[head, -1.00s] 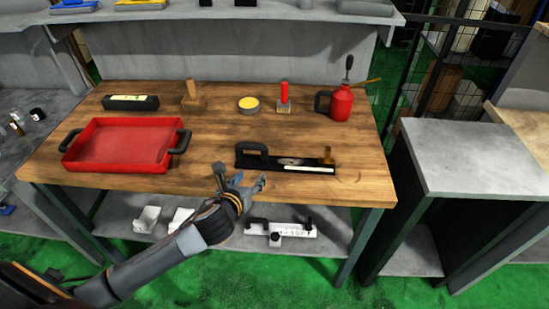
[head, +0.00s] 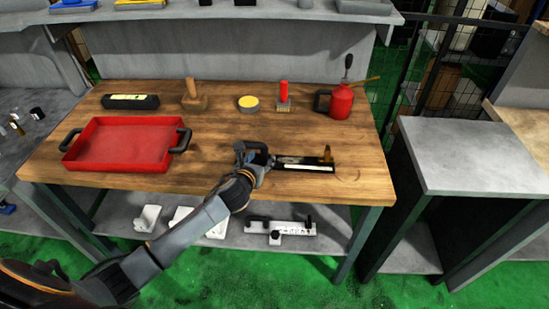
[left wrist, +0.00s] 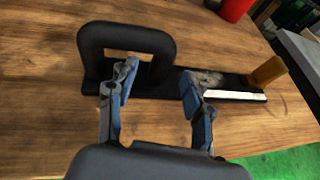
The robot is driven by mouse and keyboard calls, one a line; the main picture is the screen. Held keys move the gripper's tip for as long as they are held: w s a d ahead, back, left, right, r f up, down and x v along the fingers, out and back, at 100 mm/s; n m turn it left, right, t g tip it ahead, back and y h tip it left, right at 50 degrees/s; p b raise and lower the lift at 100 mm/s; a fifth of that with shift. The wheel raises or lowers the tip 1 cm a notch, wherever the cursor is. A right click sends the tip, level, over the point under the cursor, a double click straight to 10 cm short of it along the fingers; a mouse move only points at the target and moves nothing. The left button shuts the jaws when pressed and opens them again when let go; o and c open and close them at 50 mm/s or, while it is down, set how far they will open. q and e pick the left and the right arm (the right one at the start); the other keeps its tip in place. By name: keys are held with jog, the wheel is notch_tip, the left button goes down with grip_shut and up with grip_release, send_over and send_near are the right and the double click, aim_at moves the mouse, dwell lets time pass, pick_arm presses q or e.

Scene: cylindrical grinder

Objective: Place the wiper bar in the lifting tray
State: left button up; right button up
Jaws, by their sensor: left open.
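The wiper bar (head: 308,166) is a long black bar with a loop handle at its left end, a pale strip and a brass-coloured knob at its right end. It lies flat on the wooden table. My left gripper (head: 255,160) is at the handle end and partly hides it. In the left wrist view my left gripper (left wrist: 158,80) is open, and the right post of the handle (left wrist: 125,38) appears between its fingers. I cannot tell whether they touch it. The lifting tray (head: 122,146) is red with black side handles, empty, to the left. My right gripper is not seen.
Along the back of the table stand a black block (head: 130,101), a wooden stamp-like tool (head: 194,103), a yellow-topped tin (head: 249,103), a red-handled brush (head: 283,97) and a red oil can (head: 341,102). Bare wood lies between tray and bar.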

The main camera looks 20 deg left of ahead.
aim_at(263, 154)
pick_arm(q)
jog(key=shift+x, duration=2.1)
jog(key=shift+r, duration=0.1)
jog(key=shift+c, duration=0.4)
grip_shut()
jog(key=shift+w+r, duration=0.1)
jog(key=shift+r, duration=0.05)
